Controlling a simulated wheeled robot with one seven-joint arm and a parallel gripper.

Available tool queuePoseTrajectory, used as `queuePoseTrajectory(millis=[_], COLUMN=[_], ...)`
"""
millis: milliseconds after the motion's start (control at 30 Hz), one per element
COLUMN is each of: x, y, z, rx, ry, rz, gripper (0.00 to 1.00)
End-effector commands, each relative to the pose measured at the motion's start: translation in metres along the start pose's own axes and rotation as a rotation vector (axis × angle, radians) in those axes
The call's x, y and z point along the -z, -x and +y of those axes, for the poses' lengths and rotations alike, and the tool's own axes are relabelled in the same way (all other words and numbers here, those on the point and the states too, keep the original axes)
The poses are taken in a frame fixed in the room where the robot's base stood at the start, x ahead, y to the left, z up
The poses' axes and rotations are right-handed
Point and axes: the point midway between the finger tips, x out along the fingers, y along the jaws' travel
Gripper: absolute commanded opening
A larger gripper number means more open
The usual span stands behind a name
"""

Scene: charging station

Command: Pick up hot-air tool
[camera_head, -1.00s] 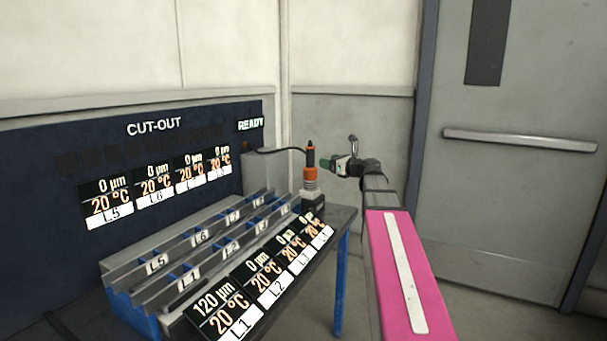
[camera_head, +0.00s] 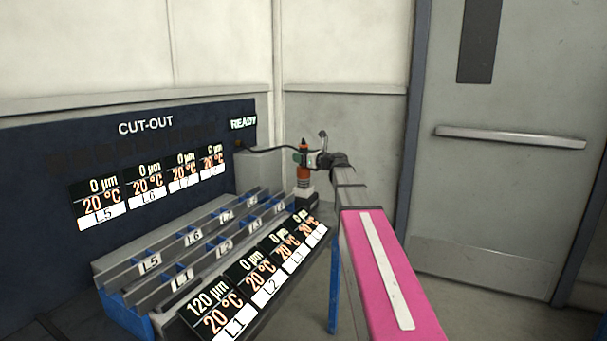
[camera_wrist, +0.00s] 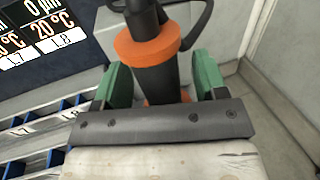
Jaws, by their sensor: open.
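The hot-air tool (camera_head: 303,175) stands upright in its holder at the far right end of the table, with an orange and black body and a black cable running to the left. My gripper (camera_head: 302,157) is at the upper part of the tool in the head view. In the wrist view the green fingers of my gripper (camera_wrist: 162,88) stand apart, one on each side of the black body of the hot-air tool (camera_wrist: 157,77). The orange collar lies just beyond the fingertips. Gaps show beside the body, and the gripper is open.
A slotted rack (camera_head: 190,250) with labelled compartments sits on the table left of the tool. Tilted displays (camera_head: 262,275) line its front. A dark panel (camera_head: 60,210) reading CUT-OUT and READY stands behind. A grey door (camera_head: 500,200) is at the right.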

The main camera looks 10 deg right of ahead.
Motion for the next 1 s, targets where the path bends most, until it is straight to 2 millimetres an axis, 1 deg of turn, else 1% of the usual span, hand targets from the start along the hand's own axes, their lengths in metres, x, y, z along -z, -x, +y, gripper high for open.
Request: queuePoseTrajectory(millis=[167,200,267,300,367,400,767,867,1000], x=[0.000,0.000,0.000,0.000,0.000,0.000,-0.003,-0.010,-0.030], y=[0.000,0.000,0.000,0.000,0.000,0.000,0.000,0.000,0.000], z=[0.000,0.000,0.000,0.000,0.000,0.000,0.000,0.000,-0.001], rx=[0.001,0.001,0.001,0.001,0.001,0.001,0.001,0.001,0.001], ry=[0.000,0.000,0.000,0.000,0.000,0.000,0.000,0.000,0.002], rz=[0.000,0.000,0.000,0.000,0.000,0.000,-0.001,-0.002,-0.002], gripper=[0.66,0.59,0.40,0.27,0.07,0.00,0.00,0.00,0.00])
